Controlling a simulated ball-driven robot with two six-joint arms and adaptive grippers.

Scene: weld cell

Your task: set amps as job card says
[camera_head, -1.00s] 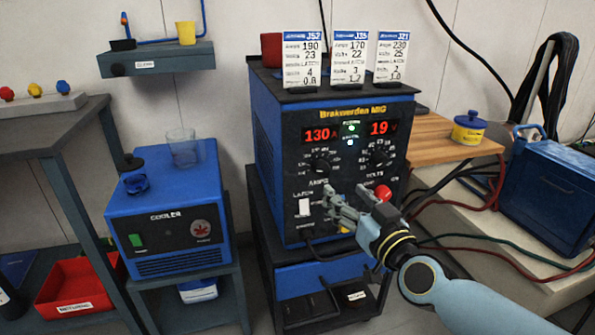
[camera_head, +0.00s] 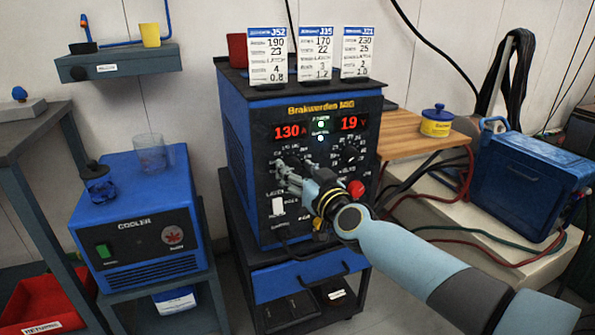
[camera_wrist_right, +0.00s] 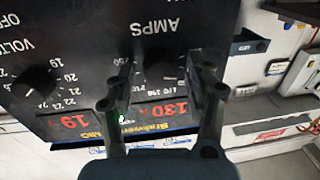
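The blue welder (camera_head: 300,110) shows 130 A on its amps display (camera_head: 291,132) and 19 V on its volts display (camera_head: 354,123). Three job cards stand on top: J52 (camera_head: 267,57) with 190 amps, J35 (camera_head: 315,55) with 170, and the right one (camera_head: 357,52) with 230. My right gripper (camera_head: 287,172) is at the amps knob, mostly hiding it in the head view. In the upside-down wrist view, its fingers (camera_wrist_right: 162,72) are apart, one on each side of the dark amps knob (camera_wrist_right: 163,77); contact is unclear. The volts knob (camera_head: 350,154) is clear. My left gripper is out of view.
A red knob (camera_head: 356,188) and a white switch (camera_head: 278,206) are near my right gripper on the front panel. The cooler (camera_head: 150,225) with a clear cup (camera_head: 151,155) stands left. A blue toolbox (camera_head: 530,185) and cables lie right.

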